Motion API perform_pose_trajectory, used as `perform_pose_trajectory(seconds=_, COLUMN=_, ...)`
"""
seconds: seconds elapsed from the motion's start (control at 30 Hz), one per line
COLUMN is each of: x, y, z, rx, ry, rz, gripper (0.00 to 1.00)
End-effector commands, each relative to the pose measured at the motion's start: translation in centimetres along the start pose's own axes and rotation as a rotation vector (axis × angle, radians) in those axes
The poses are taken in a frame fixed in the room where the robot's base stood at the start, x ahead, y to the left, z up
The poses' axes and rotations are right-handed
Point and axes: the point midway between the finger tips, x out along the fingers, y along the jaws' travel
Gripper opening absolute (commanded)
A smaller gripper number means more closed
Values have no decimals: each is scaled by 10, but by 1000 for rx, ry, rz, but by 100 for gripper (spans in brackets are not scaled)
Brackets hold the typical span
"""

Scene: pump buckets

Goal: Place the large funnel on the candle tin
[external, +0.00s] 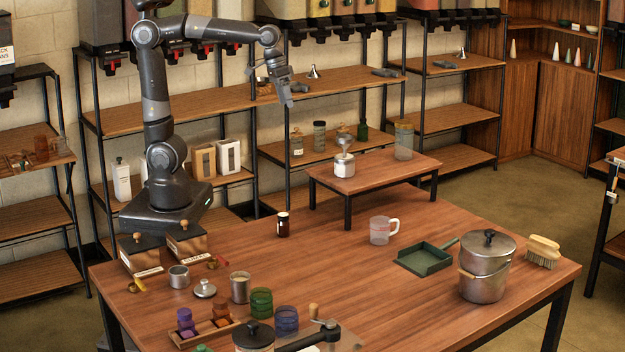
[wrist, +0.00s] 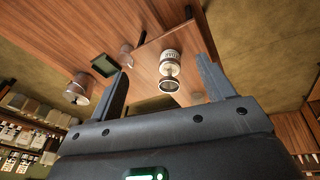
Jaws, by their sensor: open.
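A metal funnel (external: 345,141) stands upright, wide mouth up, on a labelled tin (external: 344,169), which I take to be the candle tin, on the small raised table (external: 385,176). In the wrist view the funnel (wrist: 169,86) and tin (wrist: 170,57) appear upside down, seen between my fingers. The funnel's spout end at the tin's top is too small to make out. My gripper (external: 292,96) is open and empty, above and left of the funnel and apart from it. In the wrist view my gripper (wrist: 164,68) has its fingers spread wide.
A glass jar (external: 403,140) stands right of the tin on the raised table. On the big table are a glass mug (external: 380,231), green dustpan (external: 427,259), lidded pot (external: 486,266) and brown bottle (external: 283,224). Smaller funnels (external: 314,72) stand on the back shelves.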

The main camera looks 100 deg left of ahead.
Motion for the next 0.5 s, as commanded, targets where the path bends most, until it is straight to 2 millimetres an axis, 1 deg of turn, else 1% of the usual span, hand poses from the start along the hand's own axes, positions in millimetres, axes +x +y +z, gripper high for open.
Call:
perform_pose_trajectory(seconds=0.03, x=-3, y=-5, z=20, rx=44, ry=23, rz=12, gripper=75)
perform_pose_trajectory(seconds=0.17, x=-2, y=-16, z=65, rx=163, ry=77, rz=30, gripper=75)
perform_pose_trajectory(seconds=0.3, x=7, y=-29, z=111, rx=291, ry=138, rz=38, gripper=75)
perform_pose_trajectory(seconds=0.4, x=16, y=-38, z=139, rx=370, ry=178, rz=38, gripper=75)
perform_pose_trajectory(seconds=0.5, x=25, y=-45, z=159, rx=432, ry=210, rz=35, gripper=75)
